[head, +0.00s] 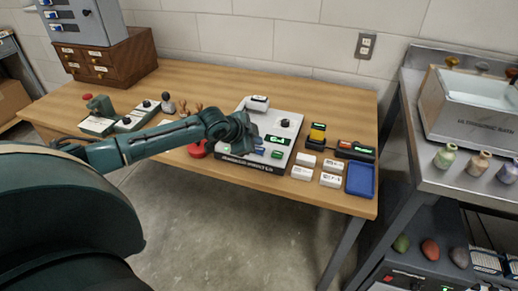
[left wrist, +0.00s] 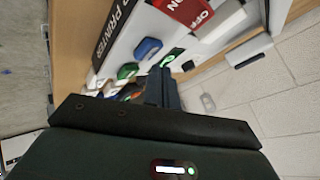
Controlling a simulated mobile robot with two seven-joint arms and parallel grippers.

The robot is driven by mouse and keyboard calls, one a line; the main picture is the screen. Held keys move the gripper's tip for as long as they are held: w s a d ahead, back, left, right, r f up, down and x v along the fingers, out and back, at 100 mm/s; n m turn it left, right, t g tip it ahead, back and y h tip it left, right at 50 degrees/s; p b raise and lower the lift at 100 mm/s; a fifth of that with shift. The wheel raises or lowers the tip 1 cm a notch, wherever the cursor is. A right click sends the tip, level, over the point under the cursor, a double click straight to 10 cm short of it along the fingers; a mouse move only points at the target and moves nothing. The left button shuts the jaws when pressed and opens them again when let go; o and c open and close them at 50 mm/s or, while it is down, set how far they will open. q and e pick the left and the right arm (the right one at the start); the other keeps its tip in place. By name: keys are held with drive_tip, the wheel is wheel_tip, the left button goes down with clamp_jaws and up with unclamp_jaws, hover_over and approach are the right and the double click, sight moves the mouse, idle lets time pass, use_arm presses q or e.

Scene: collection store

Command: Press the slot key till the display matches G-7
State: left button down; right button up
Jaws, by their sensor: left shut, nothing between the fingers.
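A white label printer (head: 262,117) with a dark front edge stands on the wooden table. A small green-lit display (head: 277,140) is on its top; its characters are too small to read surely. The display also shows in the left wrist view (left wrist: 173,57), partly hidden by my fingers. A blue key (left wrist: 148,48) and a green key (left wrist: 127,70) sit beside each other near the display, with an orange key partly hidden. My left gripper (head: 255,144) is shut and empty, its tips low over the printer's key area; contact with a key cannot be told. My right gripper is out of view.
A red round object (head: 197,149) lies left of the printer. White boxes (head: 331,180), a blue tray (head: 361,179) and a yellow-black device (head: 317,134) stand to its right. A wooden drawer cabinet (head: 108,58) is at the back left.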

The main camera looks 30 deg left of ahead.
use_arm(q)
drive_tip(key=shift+f, duration=0.45)
drive_tip(key=shift+f, duration=0.5)
idle(0.6)
idle(0.4)
drive_tip(key=shift+r+p, duration=0.95)
drive_tip(key=shift+p, duration=0.15)
wheel_tip(320, 180, up, 5)
drive_tip(key=p, duration=0.5)
